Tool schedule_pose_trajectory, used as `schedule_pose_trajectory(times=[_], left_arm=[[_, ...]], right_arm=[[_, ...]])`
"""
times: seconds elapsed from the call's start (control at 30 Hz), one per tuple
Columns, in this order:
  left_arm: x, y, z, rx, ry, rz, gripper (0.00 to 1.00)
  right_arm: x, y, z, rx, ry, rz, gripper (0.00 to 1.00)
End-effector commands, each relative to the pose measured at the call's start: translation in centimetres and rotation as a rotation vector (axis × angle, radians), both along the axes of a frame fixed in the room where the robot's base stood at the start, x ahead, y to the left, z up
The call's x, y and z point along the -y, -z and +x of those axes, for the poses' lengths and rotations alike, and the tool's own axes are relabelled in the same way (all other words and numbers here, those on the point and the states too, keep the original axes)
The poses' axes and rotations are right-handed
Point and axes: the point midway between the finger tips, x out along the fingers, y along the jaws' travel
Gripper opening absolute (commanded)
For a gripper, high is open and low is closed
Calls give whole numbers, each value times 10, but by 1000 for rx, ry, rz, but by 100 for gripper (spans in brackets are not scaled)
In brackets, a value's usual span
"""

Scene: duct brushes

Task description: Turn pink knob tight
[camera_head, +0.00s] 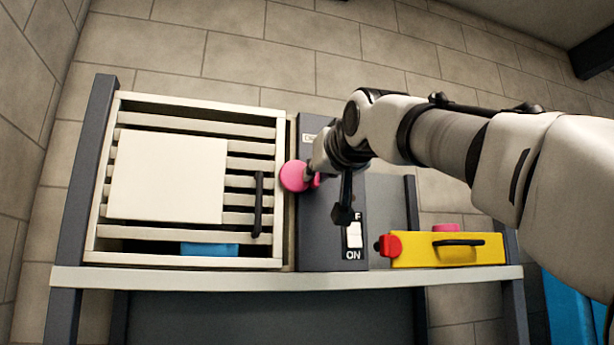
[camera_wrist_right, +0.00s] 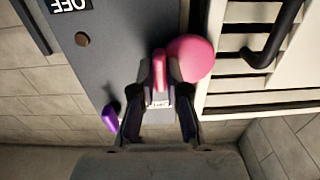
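The pink knob (camera_head: 294,176) sits at the left edge of a dark grey panel, beside the slatted white unit. In the right wrist view the knob shows as a round pink part (camera_wrist_right: 192,58) with a narrow pink bar next to it. My right gripper (camera_wrist_right: 160,72) reaches it from the right in the head view (camera_head: 313,174). Its two fingertips stand close on both sides of the pink bar and look shut on it. The fingers hide part of the knob. My left gripper is in neither view.
A white switch (camera_head: 354,235) marked ON is on the panel. A yellow block (camera_head: 450,256) with a red knob (camera_head: 390,245) and black handle lies at right on the shelf (camera_head: 290,279). The slatted unit (camera_head: 100,200) has a black handle (camera_head: 258,205). A purple part (camera_wrist_right: 110,117) shows beyond the panel.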

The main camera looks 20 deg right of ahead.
Motion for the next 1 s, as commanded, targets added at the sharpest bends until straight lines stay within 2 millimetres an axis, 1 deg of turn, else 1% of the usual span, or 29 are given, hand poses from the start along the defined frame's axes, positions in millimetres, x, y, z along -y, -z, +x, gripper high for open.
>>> schedule_pose_trajectory(times=[0.03, 0.07, 0.57, 0.67, 0.77, 0.83, 1.0], left_arm=[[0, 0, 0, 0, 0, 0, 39], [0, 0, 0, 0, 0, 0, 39], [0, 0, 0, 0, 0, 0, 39], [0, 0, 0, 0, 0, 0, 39], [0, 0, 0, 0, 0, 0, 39], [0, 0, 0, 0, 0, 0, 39], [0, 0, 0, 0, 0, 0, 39]], right_arm=[[0, -2, 0, 5, 0, 2, 28], [0, -2, 0, 4, 0, 2, 38], [0, 0, 0, -1, 0, -2, 39], [0, 0, 0, 0, 0, -29, 39], [0, 1, 0, 3, 0, -119, 39], [0, 1, 0, 7, 1, -221, 39], [0, 1, 0, 18, 2, -544, 39]])
